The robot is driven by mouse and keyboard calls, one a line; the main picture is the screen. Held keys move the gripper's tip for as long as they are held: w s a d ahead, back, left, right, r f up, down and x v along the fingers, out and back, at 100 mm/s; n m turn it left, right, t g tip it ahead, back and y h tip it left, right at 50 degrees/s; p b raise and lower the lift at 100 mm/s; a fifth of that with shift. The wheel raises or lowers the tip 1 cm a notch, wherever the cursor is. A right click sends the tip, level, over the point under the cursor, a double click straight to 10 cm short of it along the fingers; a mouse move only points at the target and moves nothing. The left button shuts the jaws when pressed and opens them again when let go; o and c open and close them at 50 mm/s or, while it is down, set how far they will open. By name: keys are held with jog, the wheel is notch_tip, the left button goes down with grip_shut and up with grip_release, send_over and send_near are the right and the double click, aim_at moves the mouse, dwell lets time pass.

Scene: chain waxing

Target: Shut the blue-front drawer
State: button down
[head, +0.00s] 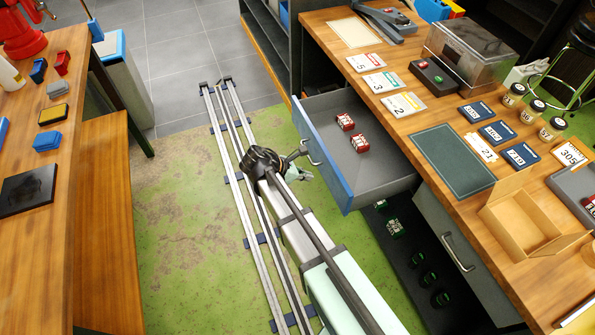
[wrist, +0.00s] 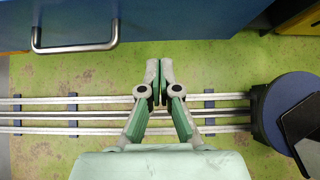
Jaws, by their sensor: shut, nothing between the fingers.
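The blue-front drawer (head: 336,176) stands pulled out of the right-hand workbench in the head view. Its grey inside shows, with two small red boxes (head: 352,133) in it. A metal bar handle (head: 311,152) is on the blue front. In the wrist view the blue front (wrist: 190,18) fills the top, with the handle (wrist: 75,45) at upper left. My gripper (head: 304,174) is just outside the blue front, near the handle. In the wrist view its fingertips (wrist: 159,66) are together and empty, right of the handle; any contact with the front cannot be told.
My rail runs along the green floor between the left bench (head: 100,150) and the right workbench (head: 395,60). A second grey drawer (head: 462,255) with a handle is nearer in the right bench. Green items (head: 395,227) lie on a dark low shelf under the open drawer.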

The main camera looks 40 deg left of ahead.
aim_at(329, 175)
jog(key=w, duration=0.1)
jog(key=w+d+f+p, duration=0.1)
jog(key=w+d+f, duration=0.1)
jog(key=w, duration=0.1)
jog(key=shift+w+d, duration=0.1)
jog(key=shift+d, duration=0.1)
jog(key=shift+w+d+f+p, duration=0.1)
jog(key=shift+w+d+p, duration=0.25)
jog(key=shift+w, duration=0.25)
jog(key=shift+w, duration=0.15)
